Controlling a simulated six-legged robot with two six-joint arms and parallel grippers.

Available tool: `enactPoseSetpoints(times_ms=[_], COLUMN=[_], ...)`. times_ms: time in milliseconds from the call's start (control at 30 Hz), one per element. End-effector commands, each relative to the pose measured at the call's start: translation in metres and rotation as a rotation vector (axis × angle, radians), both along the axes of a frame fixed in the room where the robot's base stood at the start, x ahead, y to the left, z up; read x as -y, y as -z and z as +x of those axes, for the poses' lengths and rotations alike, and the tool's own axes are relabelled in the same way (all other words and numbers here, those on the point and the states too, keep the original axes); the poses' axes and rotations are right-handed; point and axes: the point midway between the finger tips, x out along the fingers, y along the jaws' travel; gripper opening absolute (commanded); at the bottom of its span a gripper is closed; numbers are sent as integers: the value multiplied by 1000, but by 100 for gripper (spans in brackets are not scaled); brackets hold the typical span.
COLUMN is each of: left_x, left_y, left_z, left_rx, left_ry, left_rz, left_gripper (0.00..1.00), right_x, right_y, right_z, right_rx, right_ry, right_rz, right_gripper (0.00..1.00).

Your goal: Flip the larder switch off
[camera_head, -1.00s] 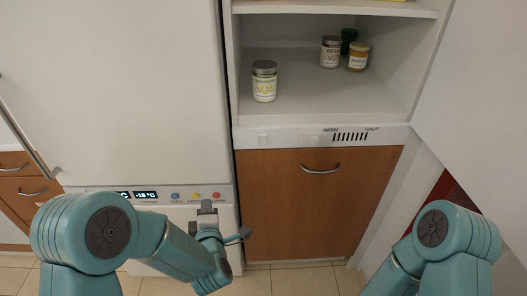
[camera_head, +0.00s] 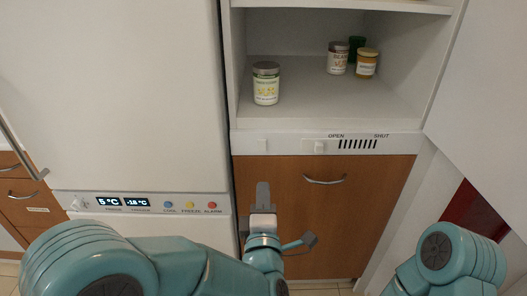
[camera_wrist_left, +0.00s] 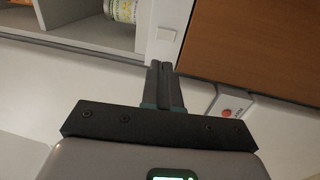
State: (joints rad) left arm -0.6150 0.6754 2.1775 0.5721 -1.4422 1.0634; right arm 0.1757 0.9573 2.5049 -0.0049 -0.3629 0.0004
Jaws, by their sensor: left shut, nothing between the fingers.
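A small white switch (camera_head: 261,146) sits on the white strip under the open shelf, left of the slider. It also shows in the left wrist view (camera_wrist_left: 166,33), just beyond my fingertips. I cannot tell which way it is tipped. My left gripper (camera_head: 262,188) is shut and empty, in front of the brown door and below the switch. Its closed fingers (camera_wrist_left: 159,72) point toward the switch in the left wrist view, with a gap between. My right arm shows at the lower right; its gripper is out of view.
A slider (camera_head: 319,147) and vent slots marked OPEN and SHUT share the strip. The brown door (camera_head: 345,215) has a metal handle (camera_head: 325,181). A fridge panel (camera_head: 150,204) with displays and coloured buttons is at left. Jars (camera_head: 266,84) stand on the shelf.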

Motion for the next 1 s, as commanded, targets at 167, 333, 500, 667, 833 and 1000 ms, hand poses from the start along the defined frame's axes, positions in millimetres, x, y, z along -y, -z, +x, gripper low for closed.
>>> enactPoseSetpoints(times_ms=[167, 333, 500, 667, 833, 1000], left_x=[0, 1, 1, 1, 1, 1], left_y=[-3, -8, -12, -15, -16, -16], left_z=[24, 61, 97, 123, 137, 140], left_rx=[-1, 0, 0, -1, -1, -2], left_ry=[-5, -5, -5, -4, -1, -1], left_rz=[-2, -1, 0, 0, 2, 1], left_gripper=[0, 0, 0, 0, 0, 0], right_x=[0, 0, 0, 0, 0, 0], right_y=[-4, -9, -14, -18, -19, -19], right_z=[0, 0, 0, 0, 0, 0], right_rx=[0, 0, 0, 0, 0, 0], right_ry=[0, 0, 0, 0, 0, 0], right_rz=[0, 0, 0, 0, 0, 0], right_gripper=[43, 43, 43, 43, 43, 43])
